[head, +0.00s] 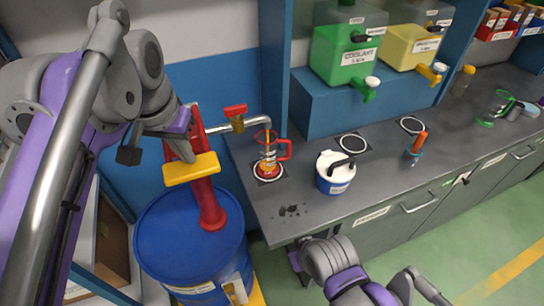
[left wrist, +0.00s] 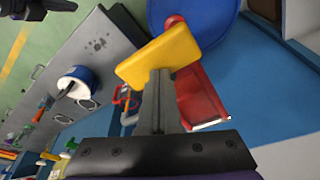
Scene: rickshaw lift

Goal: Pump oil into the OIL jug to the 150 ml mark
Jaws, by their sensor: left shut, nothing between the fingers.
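The clear OIL jug (head: 268,160) with a red handle stands on a round white-ringed mark on the counter, under the pump spout (head: 265,121). An orange streak runs down inside it, and reddish-orange colour shows low in it; I cannot read its marks. The red pump (head: 208,200) stands on a blue drum (head: 190,240) and has a yellow handle pad (head: 191,168). My left gripper (head: 186,154) is shut and empty, its fingertips at the pad's upper side; the left wrist view shows them against the pad (left wrist: 158,55). My right arm is at the bottom; its fingers are unclear.
A red-handled valve (head: 235,111) sits on the spout pipe. A white-and-blue lidded pot (head: 335,172) stands right of the jug. Green COOLANT (head: 347,52) and yellow (head: 410,46) containers with taps stand on a blue shelf behind. Dark spots mark the counter's front.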

